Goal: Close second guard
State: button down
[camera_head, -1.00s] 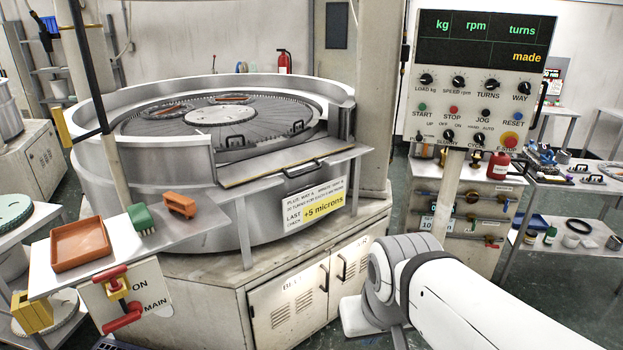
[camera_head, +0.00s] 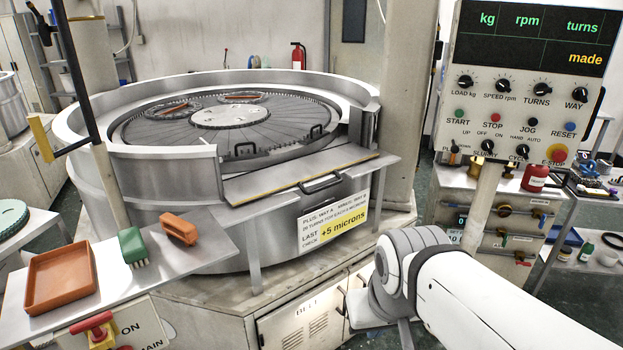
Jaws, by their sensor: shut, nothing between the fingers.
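The round lapping machine has a raised metal guard wall (camera_head: 172,172) curving around its dark plate (camera_head: 262,142). The wall has a gap at the front, between an end at the left and an end post (camera_head: 364,128) at the right. A flat metal flap with a wooden-looking edge (camera_head: 262,186) lies across the gap and carries a dark bar handle (camera_head: 320,184). Two smaller dark handles show on the plate behind it. I cannot tell which part is the second guard. My arm shows at the lower right; my gripper is not in view.
A control panel (camera_head: 528,110) on a post stands at the right. A side shelf (camera_head: 215,243) at the left holds an orange tray (camera_head: 58,240), a green brush (camera_head: 133,246) and an orange block (camera_head: 180,228).

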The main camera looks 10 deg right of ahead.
aim_at(240, 189)
jog(key=i, duration=1.1)
jog(key=z, duration=0.05)
